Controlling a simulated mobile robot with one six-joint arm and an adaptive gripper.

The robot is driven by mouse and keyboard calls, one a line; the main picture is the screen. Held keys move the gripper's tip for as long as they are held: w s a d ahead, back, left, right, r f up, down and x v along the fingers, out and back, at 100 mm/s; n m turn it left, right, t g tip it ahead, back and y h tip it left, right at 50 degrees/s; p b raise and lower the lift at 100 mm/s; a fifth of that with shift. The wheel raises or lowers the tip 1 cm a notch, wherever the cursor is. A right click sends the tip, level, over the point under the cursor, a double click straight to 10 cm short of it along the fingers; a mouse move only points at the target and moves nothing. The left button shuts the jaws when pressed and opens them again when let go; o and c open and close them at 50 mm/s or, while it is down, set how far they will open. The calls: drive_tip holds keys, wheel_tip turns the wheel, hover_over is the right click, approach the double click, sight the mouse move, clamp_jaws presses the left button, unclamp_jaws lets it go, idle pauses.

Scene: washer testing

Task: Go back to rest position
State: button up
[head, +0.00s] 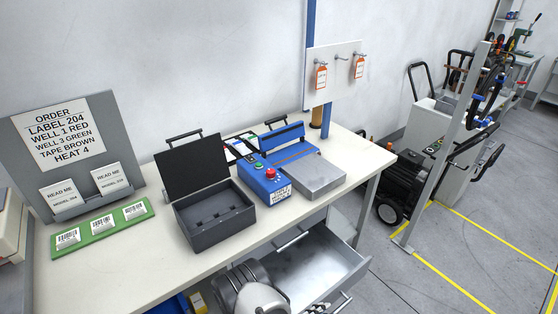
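My gripper is not in view. Rounded white and dark grey parts, which look like links of my arm, show at the bottom centre in front of the workbench (130,262). They cover part of an open metal drawer (325,262) under the bench top. On the bench, a dark grey case (212,228) stands open with its lid up, and the part of its inside that shows looks empty. To its right is a blue device with a red button (262,176), beside a grey block with a blue bar (318,180).
An order board (98,95) stands at the bench's back left, behind a green strip with labels (103,228). Orange tags hang on a white panel (336,75). A grey post (450,150) and a black wheeled machine (402,185) stand right. The floor inside yellow lines is clear.

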drive_tip(key=s+d+r+m+g, duration=0.1)
drive_tip(key=d+r+m+g, duration=0.2)
drive_tip(key=r, duration=0.7)
drive_tip(key=s+d+r+m+g, duration=0.1)
drive_tip(key=r+m+g, duration=0.35)
drive_tip(key=r, duration=0.65)
drive_tip(key=s+d+r+m+g, duration=0.1)
drive_tip(key=d+r+m+g, duration=0.2)
drive_tip(key=r, duration=0.7)
drive_tip(key=s+a+r+m+t+y, duration=0.2)
drive_tip(key=s+r+y, duration=0.3)
drive_tip(key=s+r, duration=0.3)
drive_tip(key=s+a+r+m+t+y, duration=0.3)
drive_tip(key=s+a+r+m+y, duration=0.2)
drive_tip(key=s+r, duration=0.3)
drive_tip(key=shift+s+a+r+y, duration=0.15)
drive_tip(key=shift+s+r+y, duration=0.15)
drive_tip(key=shift+s+y, duration=0.35)
drive_tip(key=shift+w+a, duration=0.1)
